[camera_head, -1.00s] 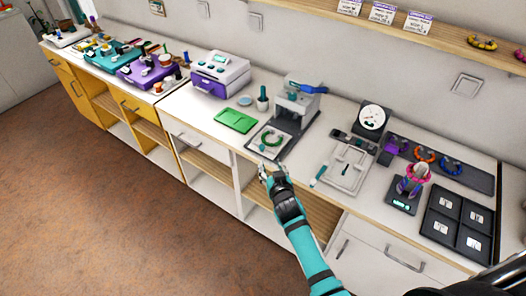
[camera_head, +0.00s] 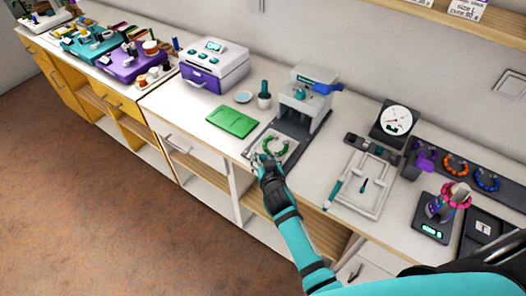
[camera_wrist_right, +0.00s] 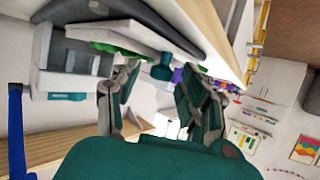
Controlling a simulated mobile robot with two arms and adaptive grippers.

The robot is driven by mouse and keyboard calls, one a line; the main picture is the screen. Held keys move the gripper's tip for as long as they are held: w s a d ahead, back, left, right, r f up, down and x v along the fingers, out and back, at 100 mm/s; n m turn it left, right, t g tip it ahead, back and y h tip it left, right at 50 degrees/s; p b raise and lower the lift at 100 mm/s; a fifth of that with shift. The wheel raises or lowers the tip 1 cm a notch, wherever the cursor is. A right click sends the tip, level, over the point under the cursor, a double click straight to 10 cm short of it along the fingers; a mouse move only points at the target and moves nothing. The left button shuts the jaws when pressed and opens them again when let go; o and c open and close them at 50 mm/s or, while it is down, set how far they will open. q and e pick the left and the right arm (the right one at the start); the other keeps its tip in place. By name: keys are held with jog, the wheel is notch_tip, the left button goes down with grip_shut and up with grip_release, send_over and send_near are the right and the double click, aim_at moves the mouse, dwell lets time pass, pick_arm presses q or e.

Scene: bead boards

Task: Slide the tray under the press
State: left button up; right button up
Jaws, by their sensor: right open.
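The tray (camera_head: 262,156) is a pale flat plate carrying a ring of green beads (camera_head: 275,146). It lies on the dark base at the front of the press (camera_head: 304,98), a grey-white machine with a blue lever (camera_head: 327,88). My right gripper (camera_head: 262,164) is open at the tray's front edge. In the right wrist view, the fingers of my right gripper (camera_wrist_right: 160,97) are spread on either side of a dark teal knob (camera_wrist_right: 162,70) beside the white tray (camera_wrist_right: 118,34). Contact with the knob cannot be told. My left gripper is not in view.
A white frame tray (camera_head: 361,184) with tools lies to the right. A scale with a bead bracelet (camera_head: 434,228) stands further right.

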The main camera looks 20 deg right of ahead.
jog(key=shift+w+f, duration=0.1)
grip_shut()
dwell(0.3)
